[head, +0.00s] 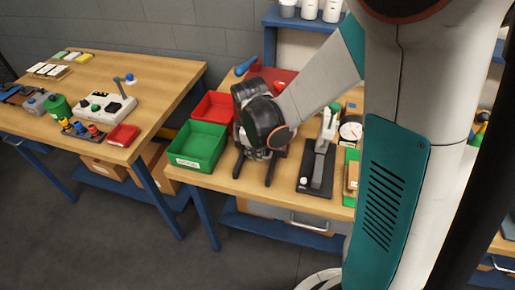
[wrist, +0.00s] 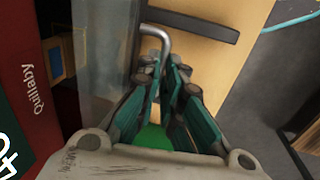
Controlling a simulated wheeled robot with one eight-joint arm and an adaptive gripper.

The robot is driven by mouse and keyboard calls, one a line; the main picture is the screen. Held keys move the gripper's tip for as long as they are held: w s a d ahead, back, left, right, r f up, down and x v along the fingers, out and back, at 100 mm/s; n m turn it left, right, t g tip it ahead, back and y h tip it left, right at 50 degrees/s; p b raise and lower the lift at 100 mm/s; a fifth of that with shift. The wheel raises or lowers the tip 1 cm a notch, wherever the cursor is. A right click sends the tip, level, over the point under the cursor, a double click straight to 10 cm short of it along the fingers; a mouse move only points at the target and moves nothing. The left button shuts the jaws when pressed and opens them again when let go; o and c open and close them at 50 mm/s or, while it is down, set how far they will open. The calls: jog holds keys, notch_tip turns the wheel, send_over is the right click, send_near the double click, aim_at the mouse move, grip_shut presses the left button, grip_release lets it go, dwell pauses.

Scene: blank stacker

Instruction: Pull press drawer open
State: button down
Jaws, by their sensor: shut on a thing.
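In the wrist view, my gripper (wrist: 163,75) has its teal, dark-jointed fingers closed on a bent silver bar handle (wrist: 160,34). The handle's curved upper end stands out beyond the fingertips; the rest is hidden between them. A wood-coloured surface (wrist: 205,60) with a dark bar lies behind it. In the head view, my arm reaches over the right-hand bench, and its dark wrist hides what is behind. Which drawer this handle belongs to, and how far that drawer is open, I cannot tell.
Green (head: 198,146) and red (head: 213,107) bins stand left of my wrist. A black-based fixture (head: 316,172) stands right of it. A silver drawer handle (head: 314,228) shows below the bench edge. A second bench (head: 160,90) is at left; the floor between is clear.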

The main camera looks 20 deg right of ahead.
jog(key=s+a, duration=0.1)
jog(key=s, duration=0.1)
jog(key=s+a, duration=0.4)
jog(key=s, duration=0.1)
jog(key=shift+s+a, duration=0.1)
jog(key=c, duration=2)
grip_release()
notch_tip(320, 180, up, 12)
jog(key=s+a, duration=0.1)
jog(key=shift+s, duration=0.4)
